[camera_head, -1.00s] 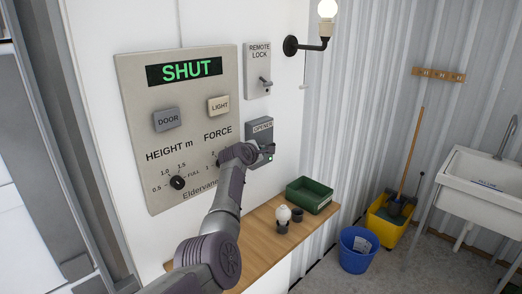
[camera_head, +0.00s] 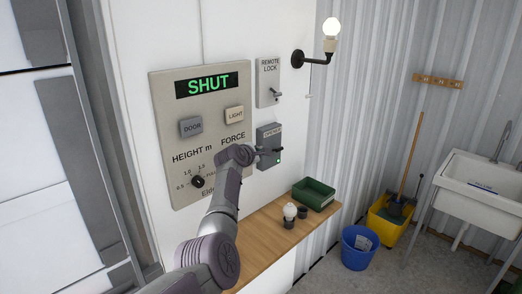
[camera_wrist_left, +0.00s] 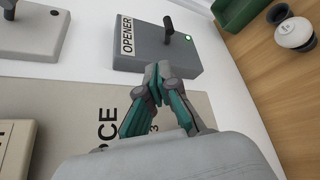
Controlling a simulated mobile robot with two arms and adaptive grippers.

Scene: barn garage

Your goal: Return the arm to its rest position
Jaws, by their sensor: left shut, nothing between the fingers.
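My left arm comes in from the bottom of the head view, and its gripper (camera_head: 262,151) is in front of the wall by the grey opener box (camera_head: 269,158). In the left wrist view the gripper (camera_wrist_left: 157,72) is shut and empty, its fingertips just over the near edge of the opener box (camera_wrist_left: 140,58). I cannot tell if they touch it. The box has a dark lever (camera_wrist_left: 170,30) and a lit green lamp (camera_wrist_left: 187,39). The control panel (camera_head: 215,105) beside it reads SHUT in green. My right gripper is not in view.
A wooden shelf (camera_head: 258,232) below holds a green tray (camera_head: 314,194), a white bulb (camera_head: 290,210) and a small dark cup. The remote lock box (camera_head: 268,82) and a wall lamp (camera_head: 318,57) are above. A blue bucket (camera_head: 357,250), a yellow bucket and a sink stand at right.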

